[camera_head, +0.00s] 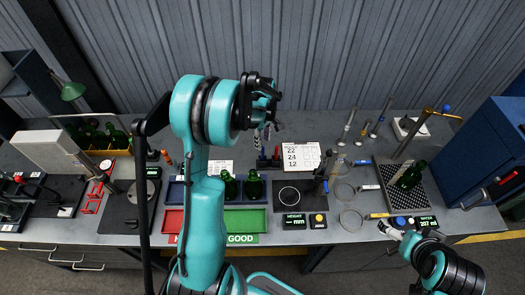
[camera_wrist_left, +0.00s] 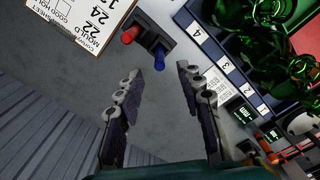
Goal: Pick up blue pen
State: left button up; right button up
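The blue pen (camera_wrist_left: 159,58) stands in a dark holder (camera_wrist_left: 153,35), beside a red pen (camera_wrist_left: 131,34), in the left wrist view. In the head view the left gripper (camera_head: 268,128) is above the back of the bench near the holder. My right gripper (camera_head: 394,231) is at the bench's front right edge; its fingers are too small to read.
A mould score sheet (camera_head: 302,156) lies right of the holder. A blue rack with green bottles (camera_head: 254,187) stands in front of it, with red and green trays (camera_head: 245,220) nearer. Bare grey bench surrounds the holder's back.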

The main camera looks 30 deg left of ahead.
aim_at(263, 147)
pick_arm(q)
notch_tip(263, 147, down, 7)
jog(key=shift+d+r, duration=0.1)
jog(key=shift+r, duration=0.05)
grip_shut()
